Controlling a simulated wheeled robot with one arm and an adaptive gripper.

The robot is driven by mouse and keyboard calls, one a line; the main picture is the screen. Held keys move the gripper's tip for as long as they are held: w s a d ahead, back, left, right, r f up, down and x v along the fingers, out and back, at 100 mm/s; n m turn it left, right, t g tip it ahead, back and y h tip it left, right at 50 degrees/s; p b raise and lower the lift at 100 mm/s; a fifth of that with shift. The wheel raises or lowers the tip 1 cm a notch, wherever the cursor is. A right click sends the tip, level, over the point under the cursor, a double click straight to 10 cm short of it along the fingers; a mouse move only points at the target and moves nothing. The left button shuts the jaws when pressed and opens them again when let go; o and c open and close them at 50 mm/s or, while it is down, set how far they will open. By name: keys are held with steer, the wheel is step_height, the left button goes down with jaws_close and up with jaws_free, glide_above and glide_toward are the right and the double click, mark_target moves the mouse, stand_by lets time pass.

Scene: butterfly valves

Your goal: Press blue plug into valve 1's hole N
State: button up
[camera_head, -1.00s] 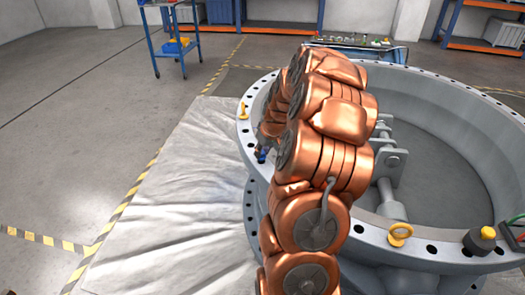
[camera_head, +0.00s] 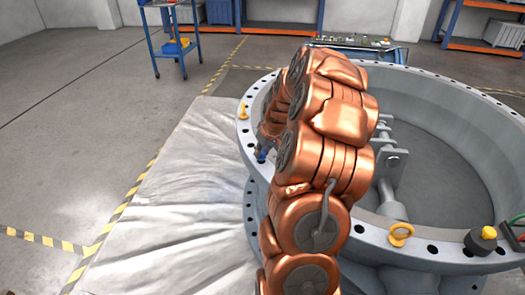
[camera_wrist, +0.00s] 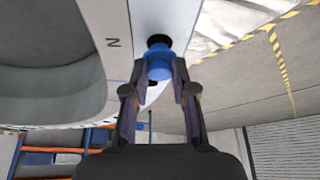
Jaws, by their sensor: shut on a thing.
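In the wrist view, the blue plug (camera_wrist: 159,66) is between the fingertips of my gripper (camera_wrist: 161,84), which is shut on it. The plug's dark end (camera_wrist: 158,41) is at the pale flange face of the valve (camera_wrist: 178,18), beside the engraved letter N (camera_wrist: 112,43). I cannot tell how far it sits in the hole, as the plug covers it. In the head view, the large grey valve ring (camera_head: 425,246) stands at the right. A bit of blue (camera_head: 262,155) shows at its left rim; my copper arm hides most of my gripper there.
On the flange are a yellow eyebolt (camera_head: 400,234) at the front, another eyebolt (camera_head: 243,110) at the left, and a black-and-yellow knob (camera_head: 481,239). A pale sheet (camera_head: 165,210) covers the floor left of the valve. A blue cart (camera_head: 180,40) stands farther back.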

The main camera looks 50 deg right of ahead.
steer(key=shift+f+b, duration=0.7)
steer(key=shift+f, duration=0.4)
stand_by(1.1)
steer(key=o, duration=1.4)
steer(key=shift+c, duration=0.2)
steer(key=shift+r, duration=0.1)
steer(key=shift+r+p, duration=0.55)
steer(key=shift+r, duration=2.4)
steer(key=shift+a, duration=0.1)
